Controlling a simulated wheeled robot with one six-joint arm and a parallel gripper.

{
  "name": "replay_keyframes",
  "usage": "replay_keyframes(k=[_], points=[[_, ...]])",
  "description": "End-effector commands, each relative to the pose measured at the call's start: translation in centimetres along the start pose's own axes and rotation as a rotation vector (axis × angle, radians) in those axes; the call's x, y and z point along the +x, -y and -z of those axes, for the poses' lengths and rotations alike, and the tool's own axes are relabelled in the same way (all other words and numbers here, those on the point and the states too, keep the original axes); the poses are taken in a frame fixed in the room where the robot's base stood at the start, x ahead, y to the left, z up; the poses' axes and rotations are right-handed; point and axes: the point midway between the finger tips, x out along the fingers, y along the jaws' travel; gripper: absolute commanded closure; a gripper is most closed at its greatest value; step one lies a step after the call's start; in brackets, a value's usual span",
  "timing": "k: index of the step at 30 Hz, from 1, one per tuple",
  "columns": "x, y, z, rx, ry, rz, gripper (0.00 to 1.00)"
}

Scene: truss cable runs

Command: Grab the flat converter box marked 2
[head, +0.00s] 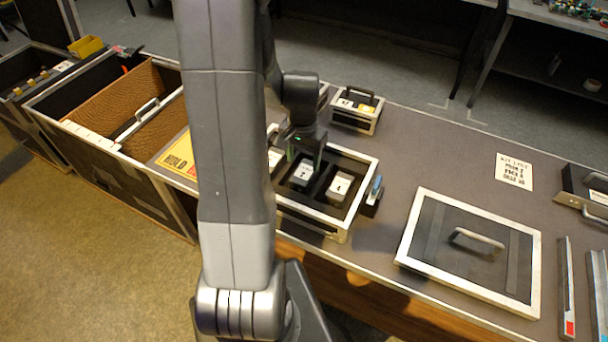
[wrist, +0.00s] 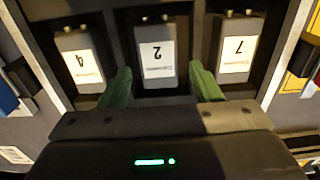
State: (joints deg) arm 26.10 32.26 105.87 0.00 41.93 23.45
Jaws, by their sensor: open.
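The flat converter box marked 2 (wrist: 157,55) stands in the middle slot of an open case in the wrist view, its white label facing the camera. In the head view it appears as the box (head: 302,174) just beside my gripper (head: 305,152). In the wrist view my gripper (wrist: 158,88) is open, with one green finger on each side of the box's near end. I cannot tell whether the fingers touch it. A box marked 4 (wrist: 80,62) is to the left and one marked 7 (wrist: 238,50) to the right, each in its own slot.
The open case (head: 340,233) has raised metal rims and dark dividers around the boxes. A framed lid with a handle (head: 470,250) lies to its right. A small handled case (head: 356,110) stands behind. The tabletop between lid and sign (head: 514,171) is clear.

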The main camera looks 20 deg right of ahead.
Motion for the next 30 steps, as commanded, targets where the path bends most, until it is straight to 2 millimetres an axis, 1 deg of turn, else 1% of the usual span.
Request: replay_keyframes(k=[1, 8, 18, 22, 28, 29, 30], points=[[0.5, 0.0, 0.0, 0.0, 0.002, -0.001, 0.42], [1.7, -0.1, 0.1, 0.0, 0.001, 0.0, 0.42], [5.5, -0.3, 0.4, -0.001, 0.002, -0.001, 0.42], [6.1, -0.3, 0.4, -0.001, 0.0, 0.0, 0.42], [6.2, -0.3, 0.4, -0.001, -0.001, 0.0, 0.42], [6.2, -0.3, 0.4, -0.001, -0.001, 0.0, 0.44], [6.2, -0.3, 0.4, -0.001, -0.001, 0.0, 0.52]])
